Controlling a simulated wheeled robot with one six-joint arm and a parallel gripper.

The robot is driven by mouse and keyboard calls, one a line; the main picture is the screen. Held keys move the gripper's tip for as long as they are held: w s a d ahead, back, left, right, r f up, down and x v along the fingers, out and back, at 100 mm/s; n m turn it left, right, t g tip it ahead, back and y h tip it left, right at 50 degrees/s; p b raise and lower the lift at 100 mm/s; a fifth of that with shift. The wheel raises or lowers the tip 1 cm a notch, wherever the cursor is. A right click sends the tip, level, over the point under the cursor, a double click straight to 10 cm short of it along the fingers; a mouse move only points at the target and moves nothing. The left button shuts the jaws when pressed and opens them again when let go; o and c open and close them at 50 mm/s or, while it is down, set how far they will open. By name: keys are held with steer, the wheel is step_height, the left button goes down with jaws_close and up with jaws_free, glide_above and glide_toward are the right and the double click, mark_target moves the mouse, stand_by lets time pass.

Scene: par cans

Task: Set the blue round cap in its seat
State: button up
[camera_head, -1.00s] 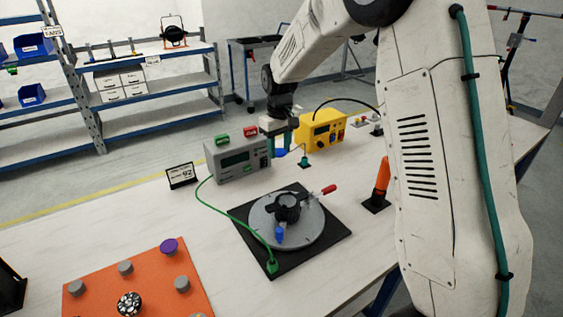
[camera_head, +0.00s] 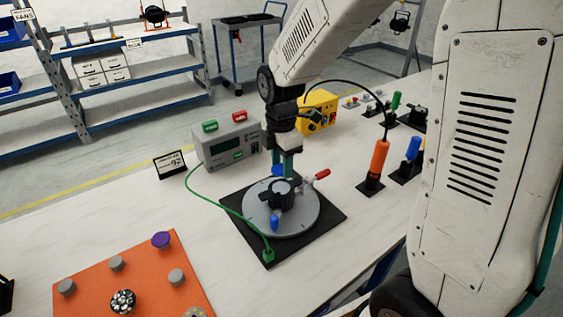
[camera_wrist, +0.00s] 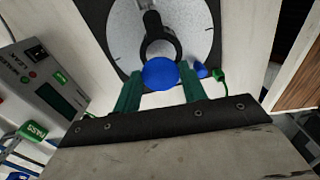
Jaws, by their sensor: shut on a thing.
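My gripper (camera_wrist: 162,88) has two green fingers and is shut on the blue round cap (camera_wrist: 160,73), seen as a smooth blue disc between the fingertips in the wrist view. In the head view a bit of the blue cap (camera_head: 277,170) shows beside the green fingers, behind the black clamp on the grey round dial plate. I cannot tell the exact height of the cap above the table. An orange board (camera_head: 95,277) at the lower left carries several grey round posts and a purple cap (camera_head: 161,240). Which place is the blue cap's seat is not clear.
The grey dial plate (camera_head: 303,222) sits on a black base, with a red-handled lever and a green cable. A grey meter box (camera_head: 222,151), a yellow box (camera_head: 318,112) and an orange-handled tool (camera_head: 379,157) stand nearby. White table between dial and orange board is clear.

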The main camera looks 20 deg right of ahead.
mark_target(283, 188)
steer(key=shift+s+f, duration=0.1)
steer(key=shift+f, duration=2.7)
steer(key=shift+s+d+f, duration=0.1)
steer(key=shift+s+f, duration=0.05)
steer(key=o, duration=0.6)
steer(key=shift+o, duration=0.2)
steer(key=o, duration=0.5)
steer(key=shift+c, duration=0.2)
steer(key=shift+c, duration=0.2)
